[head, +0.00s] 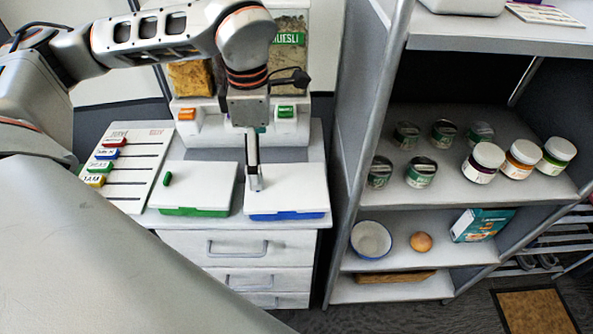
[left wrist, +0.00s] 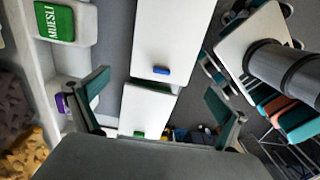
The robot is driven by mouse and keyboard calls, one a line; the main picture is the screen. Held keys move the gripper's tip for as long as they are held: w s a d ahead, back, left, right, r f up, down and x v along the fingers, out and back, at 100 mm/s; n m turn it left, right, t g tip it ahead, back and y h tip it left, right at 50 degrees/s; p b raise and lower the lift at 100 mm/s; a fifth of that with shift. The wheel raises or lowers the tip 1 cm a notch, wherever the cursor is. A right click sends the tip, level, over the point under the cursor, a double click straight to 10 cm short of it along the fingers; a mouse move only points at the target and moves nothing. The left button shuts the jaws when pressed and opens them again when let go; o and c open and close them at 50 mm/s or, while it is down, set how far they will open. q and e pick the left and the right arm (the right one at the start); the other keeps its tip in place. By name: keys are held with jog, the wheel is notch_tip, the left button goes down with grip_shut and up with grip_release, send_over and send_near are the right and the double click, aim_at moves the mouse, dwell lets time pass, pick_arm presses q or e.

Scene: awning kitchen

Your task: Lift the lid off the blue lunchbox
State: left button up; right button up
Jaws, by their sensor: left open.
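The blue lunchbox (head: 300,215) stands on the white drawer unit in the head view, its white lid (head: 300,182) on the blue base. A small blue handle on the lid (left wrist: 160,71) shows in the left wrist view; in the head view the gripper mostly hides it. My left gripper (head: 256,185) points down over the left part of this lid. In the left wrist view its fingers (left wrist: 157,82) are spread, with the blue handle between them in the picture. I cannot tell whether the fingertips touch the lid. My right gripper is not in view.
A lunchbox with a green base (head: 195,212) and green handle stands close on the left. A board with coloured labels (head: 132,160) lies further left. The muesli dispenser (head: 288,125) stands behind. A shelf unit (head: 370,110) with jars and tins rises on the right.

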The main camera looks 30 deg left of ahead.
aim_at(286, 184)
pick_arm(q)
jog(key=shift+f, duration=0.45)
jog(key=shift+s+f, duration=0.3)
jog(key=shift+f, duration=0.85)
notch_tip(286, 184, down, 4)
jog(key=shift+s+r+b, duration=0.15)
jog(key=shift+r+b, duration=0.05)
jog(key=shift+b, duration=0.15)
jog(key=shift+f, duration=0.4)
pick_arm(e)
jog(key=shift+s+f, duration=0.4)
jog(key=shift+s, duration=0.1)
pick_arm(q)
jog(key=c, duration=1.2)
jog(key=shift+c, duration=0.9)
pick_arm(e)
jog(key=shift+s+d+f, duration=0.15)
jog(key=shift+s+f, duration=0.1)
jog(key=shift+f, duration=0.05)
